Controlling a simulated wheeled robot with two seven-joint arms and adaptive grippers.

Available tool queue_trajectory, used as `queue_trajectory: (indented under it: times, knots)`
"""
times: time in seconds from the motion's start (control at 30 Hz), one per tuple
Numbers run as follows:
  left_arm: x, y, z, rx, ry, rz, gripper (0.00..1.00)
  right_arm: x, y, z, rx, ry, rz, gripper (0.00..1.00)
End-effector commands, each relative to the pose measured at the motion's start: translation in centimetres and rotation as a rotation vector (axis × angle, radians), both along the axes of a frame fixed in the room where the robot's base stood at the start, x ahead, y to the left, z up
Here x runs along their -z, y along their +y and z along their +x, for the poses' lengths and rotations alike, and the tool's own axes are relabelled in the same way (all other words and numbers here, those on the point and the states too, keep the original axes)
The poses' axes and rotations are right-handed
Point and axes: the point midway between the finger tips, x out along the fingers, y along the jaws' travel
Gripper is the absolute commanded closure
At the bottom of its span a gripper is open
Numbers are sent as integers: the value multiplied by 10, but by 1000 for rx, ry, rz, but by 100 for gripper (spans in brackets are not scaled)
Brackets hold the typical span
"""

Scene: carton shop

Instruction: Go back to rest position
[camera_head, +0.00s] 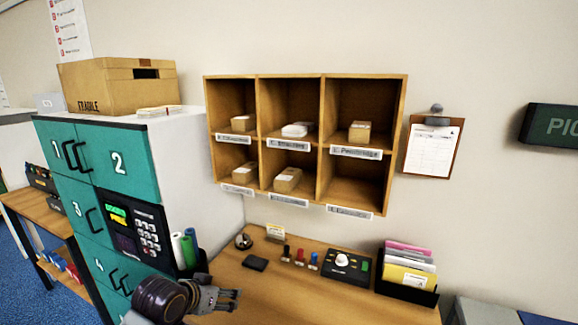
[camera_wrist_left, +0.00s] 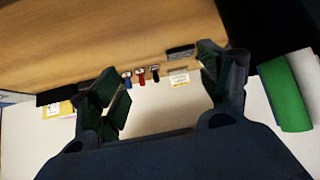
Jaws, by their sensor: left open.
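My left gripper (camera_head: 222,298) is at the bottom of the head view, over the left front part of the wooden desk (camera_head: 300,305). In the left wrist view my left gripper (camera_wrist_left: 165,85) shows its two dark fingers spread apart with nothing between them. My right gripper is not in either view. A wooden pigeonhole shelf (camera_head: 322,110) hangs on the wall above the desk. Small cartons lie in several of its compartments, among them one at the upper right (camera_head: 360,131) and one at the lower middle (camera_head: 287,180). The lower right compartment looks empty.
A teal locker cabinet (camera_head: 75,200) with a keypad stands left of the gripper. A large carton (camera_head: 118,86) sits on top. The desk holds stamps (camera_head: 300,256), a black device (camera_head: 345,265) and a file holder (camera_head: 408,285). A clipboard (camera_head: 432,150) hangs at right.

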Motion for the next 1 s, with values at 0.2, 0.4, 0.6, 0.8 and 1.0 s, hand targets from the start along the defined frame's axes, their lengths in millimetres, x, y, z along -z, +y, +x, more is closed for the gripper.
queue_trajectory:
  times: [0.2, 0.4, 0.6, 0.8, 1.0]
  knots:
    - [38, 2, -37, -23, 79, 21, 23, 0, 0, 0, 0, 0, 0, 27]
    - [68, 7, -71, -46, 150, 43, 23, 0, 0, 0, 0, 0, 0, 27]
    - [94, 12, -108, -71, 223, 67, 23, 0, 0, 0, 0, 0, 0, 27]
    - [116, 19, -147, -99, 297, 94, 23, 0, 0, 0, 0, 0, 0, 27]
    - [131, 27, -179, -124, 361, 120, 23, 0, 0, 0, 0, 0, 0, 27]
